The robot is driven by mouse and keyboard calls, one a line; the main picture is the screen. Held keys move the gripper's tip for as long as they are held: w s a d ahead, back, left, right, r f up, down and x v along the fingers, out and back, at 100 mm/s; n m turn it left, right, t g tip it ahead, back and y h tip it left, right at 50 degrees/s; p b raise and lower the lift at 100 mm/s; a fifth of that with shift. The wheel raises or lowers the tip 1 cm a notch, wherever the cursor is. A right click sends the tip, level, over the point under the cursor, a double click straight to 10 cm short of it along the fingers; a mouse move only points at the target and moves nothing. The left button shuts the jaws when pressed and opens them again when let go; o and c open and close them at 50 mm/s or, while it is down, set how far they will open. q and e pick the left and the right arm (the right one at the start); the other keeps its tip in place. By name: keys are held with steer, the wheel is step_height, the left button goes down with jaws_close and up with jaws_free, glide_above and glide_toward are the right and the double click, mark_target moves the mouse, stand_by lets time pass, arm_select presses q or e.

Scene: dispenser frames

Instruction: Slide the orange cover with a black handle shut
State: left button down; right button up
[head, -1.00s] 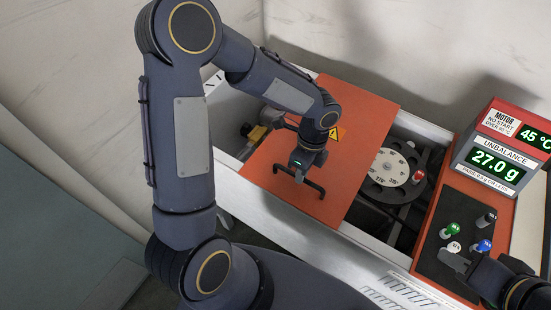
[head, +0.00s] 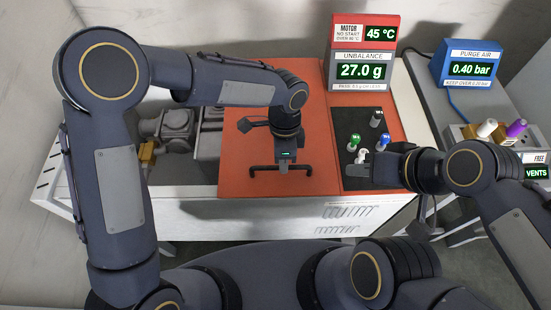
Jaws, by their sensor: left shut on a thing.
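The orange cover (head: 237,160) lies flat over the white machine's bed, its right edge up against or very close to the orange console panel. The dial disc is hidden beneath it. The black handle (head: 261,169) is a low bar near the cover's front edge. My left gripper (head: 285,167) points down and is shut on the middle of the handle. My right gripper (head: 352,172) hovers low over the console's black pad, near small knobs; its fingers are too unclear to tell open or shut.
The console's black pad (head: 387,112) carries green, blue, white and dark knobs. Displays show 45 °C, 27.0 g and, on a blue box (head: 466,66), 0.40 bar. Left of the cover the bed is open, showing a grey motor (head: 172,130). White and purple items stand at right.

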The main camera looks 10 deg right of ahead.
arm_select(q)
steer(key=shift+d+r, duration=0.1)
steer(key=shift+d, duration=0.15)
steer(key=c, duration=1.5)
jaws_free()
steer(key=shift+d, duration=0.1)
steer(key=shift+o, duration=0.2)
step_height(320, 180, up, 8)
steer(key=w, duration=0.1)
steer(key=shift+w+f, duration=0.2)
steer(key=shift+w, duration=0.05)
